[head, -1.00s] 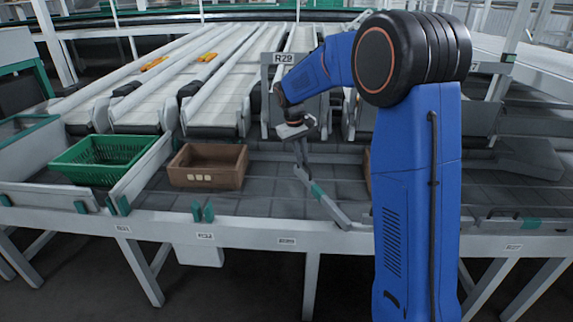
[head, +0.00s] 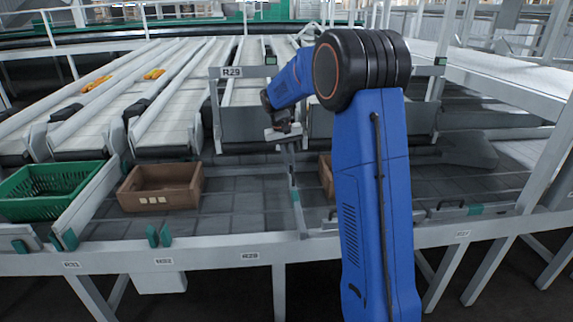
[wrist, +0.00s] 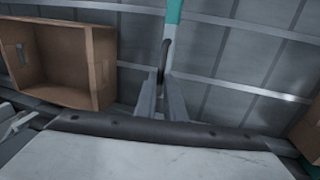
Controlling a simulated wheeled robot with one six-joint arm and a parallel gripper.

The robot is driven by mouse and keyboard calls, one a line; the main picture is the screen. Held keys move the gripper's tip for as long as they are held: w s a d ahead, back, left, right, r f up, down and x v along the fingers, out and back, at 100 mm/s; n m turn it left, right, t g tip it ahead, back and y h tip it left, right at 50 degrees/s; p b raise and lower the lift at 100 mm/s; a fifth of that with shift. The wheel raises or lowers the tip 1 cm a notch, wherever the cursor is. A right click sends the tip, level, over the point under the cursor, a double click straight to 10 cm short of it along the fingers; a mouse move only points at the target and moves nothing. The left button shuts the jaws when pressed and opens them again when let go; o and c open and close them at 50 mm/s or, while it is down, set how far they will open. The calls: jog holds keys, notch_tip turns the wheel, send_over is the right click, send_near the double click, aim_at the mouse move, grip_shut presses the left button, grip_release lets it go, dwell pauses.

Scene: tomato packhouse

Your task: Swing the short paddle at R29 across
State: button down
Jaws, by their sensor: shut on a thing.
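The short paddle is a slim grey bar (head: 291,172) with a green band (head: 295,198). It runs from my gripper (head: 284,137) toward the front rail, nearly straight across the belt in the head view. My gripper is shut on its far end, below and right of the R29 sign (head: 231,72). In the wrist view the fingers of my gripper (wrist: 161,103) close around the paddle, and its green part (wrist: 173,14) runs up out of the picture. The exact contact between fingers and bar is partly hidden.
A brown crate (head: 160,199) sits on the grey belt left of the paddle. Another brown crate (head: 326,176) is right of it, partly behind my arm. A green crate (head: 50,205) is farther left. The front rail (head: 215,262) bears an R29 label.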

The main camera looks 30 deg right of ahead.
jog(key=shift+s+d, duration=0.1)
jog(key=shift+d, duration=0.1)
jog(key=c, duration=1.8)
grip_release()
jog(key=shift+d, duration=0.15)
jog(key=shift+c, duration=0.2)
jog(key=shift+r, duration=0.35)
jog(key=w+a+r, duration=0.1)
jog(key=a+r, duration=0.2)
jog(key=r, duration=1.3)
jog(key=shift+a+r, duration=0.15)
jog(key=shift+w, duration=0.1)
